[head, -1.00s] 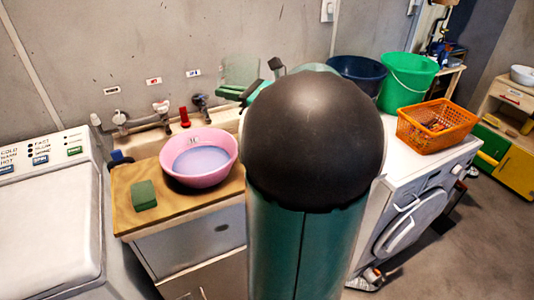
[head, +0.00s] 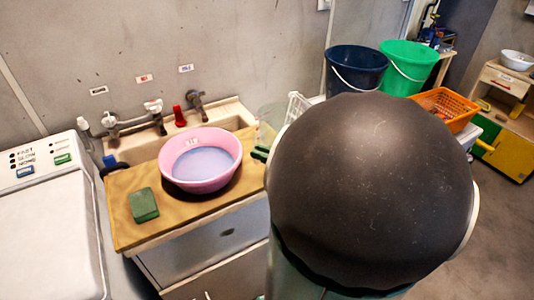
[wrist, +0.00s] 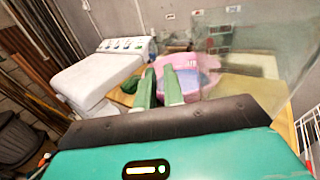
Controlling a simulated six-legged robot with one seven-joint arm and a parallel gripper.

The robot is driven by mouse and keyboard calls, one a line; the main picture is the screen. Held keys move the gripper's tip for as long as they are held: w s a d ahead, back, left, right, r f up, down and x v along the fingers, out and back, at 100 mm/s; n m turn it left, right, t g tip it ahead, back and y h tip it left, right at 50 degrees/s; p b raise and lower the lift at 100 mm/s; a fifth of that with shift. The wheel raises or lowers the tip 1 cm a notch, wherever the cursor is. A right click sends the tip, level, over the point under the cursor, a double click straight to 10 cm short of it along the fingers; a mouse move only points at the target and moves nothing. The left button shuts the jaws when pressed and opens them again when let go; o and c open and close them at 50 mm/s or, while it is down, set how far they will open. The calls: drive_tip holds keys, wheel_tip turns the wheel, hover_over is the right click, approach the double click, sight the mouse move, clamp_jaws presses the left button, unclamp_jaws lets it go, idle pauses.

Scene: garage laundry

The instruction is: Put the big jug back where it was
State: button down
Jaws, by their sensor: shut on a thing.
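The big jug is clear and faintly tinted. It shows large at the right of the wrist view (wrist: 245,62), and in the head view part of it (head: 270,118) shows beside my arm, at the right of the sink. My gripper (wrist: 160,84), with green fingers, is shut on the jug at its side; the exact grip point is hard to make out. In the head view only a bit of green finger (head: 260,154) shows; my arm hides the rest. I cannot tell whether the jug touches the surface below.
A pink basin (head: 201,181) of bluish liquid sits on the wooden counter (head: 120,225) near a green sponge (head: 143,205). Taps stand behind. Blue (head: 352,72) and green (head: 405,68) buckets and an orange basket (head: 447,108) are at right. A white rack (head: 299,106) is partly hidden.

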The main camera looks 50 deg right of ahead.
drive_tip(key=shift+w+d+f, duration=1.2)
drive_tip(key=shift+w+f, duration=0.7)
drive_tip(key=shift+f, duration=0.25)
drive_tip(key=shift+w+d+f, duration=1.2)
drive_tip(key=shift+w+f, duration=0.65)
drive_tip(key=shift+f, duration=0.3)
drive_tip(key=shift+w+d+f, duration=1.2)
drive_tip(key=shift+w+f, duration=0.7)
drive_tip(key=shift+f, duration=0.25)
drive_tip(key=shift+f, duration=0.15)
drive_tip(key=c, duration=1.5)
unclamp_jaws()
